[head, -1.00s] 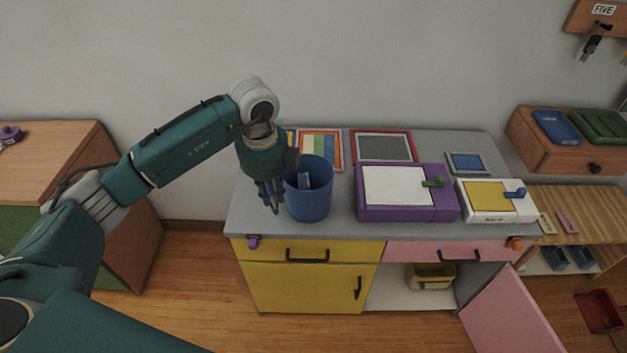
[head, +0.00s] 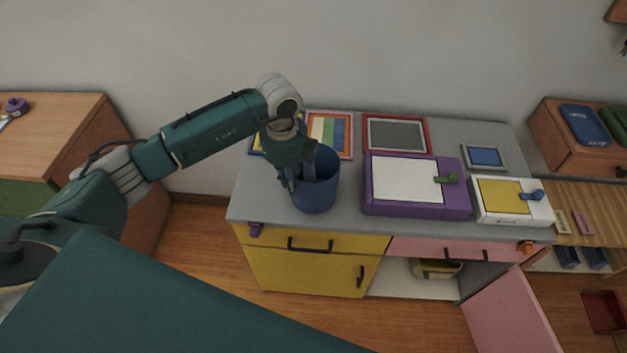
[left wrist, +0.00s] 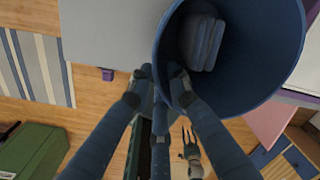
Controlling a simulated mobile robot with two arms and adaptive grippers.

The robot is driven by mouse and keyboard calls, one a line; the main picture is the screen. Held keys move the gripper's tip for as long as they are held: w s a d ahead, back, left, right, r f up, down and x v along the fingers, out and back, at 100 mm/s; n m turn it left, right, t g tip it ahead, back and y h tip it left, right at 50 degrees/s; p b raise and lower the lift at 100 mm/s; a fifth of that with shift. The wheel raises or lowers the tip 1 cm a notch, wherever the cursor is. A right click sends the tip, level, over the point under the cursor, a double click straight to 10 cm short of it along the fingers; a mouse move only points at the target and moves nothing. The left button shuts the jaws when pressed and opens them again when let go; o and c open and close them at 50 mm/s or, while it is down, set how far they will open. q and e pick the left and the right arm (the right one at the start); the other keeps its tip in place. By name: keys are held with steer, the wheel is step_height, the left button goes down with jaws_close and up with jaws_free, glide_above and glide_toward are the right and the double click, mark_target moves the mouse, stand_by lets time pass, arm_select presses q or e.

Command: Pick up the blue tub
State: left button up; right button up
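The blue tub (head: 324,190) stands upright on the grey counter top, left of the purple box. In the left wrist view the tub (left wrist: 262,88) fills the upper right, with a blue-grey object (left wrist: 202,42) inside. My left gripper (head: 299,180) is at the tub's left rim, pointing down. In the left wrist view its fingers (left wrist: 160,78) are close together at the rim, one appearing inside and another outside. Whether they press on the wall is unclear. My right gripper (left wrist: 189,136) shows small and low in that view, fingers apart and empty.
A purple box (head: 417,206) and a white box with a yellow panel (head: 548,214) stand right of the tub. Framed panels (head: 397,119) lie behind. The counter (head: 262,206) is clear left of the tub. A pink door (head: 512,315) hangs open below.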

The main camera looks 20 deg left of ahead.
arm_select(q)
steer(key=f, duration=0.2)
steer(key=f+p, duration=0.1)
steer(key=shift+w+f+p, duration=0.2)
steer(key=shift+f+p, duration=0.1)
steer(key=shift+f, duration=0.1)
steer(key=shift+d+f, duration=0.1)
steer(key=shift+f, duration=0.4)
arm_select(e)
steer(key=shift+w+r, duration=0.7)
steer(key=shift+r, duration=0.3)
arm_select(q)
steer(key=c, duration=0.4)
steer(key=shift+w, duration=0.1)
jaws_close()
arm_select(e)
steer(key=shift+s+a, duration=0.15)
steer(key=shift+a, duration=0.05)
arm_select(q)
steer(key=shift+r, duration=0.1)
arm_select(e)
steer(key=shift+a, duration=0.1)
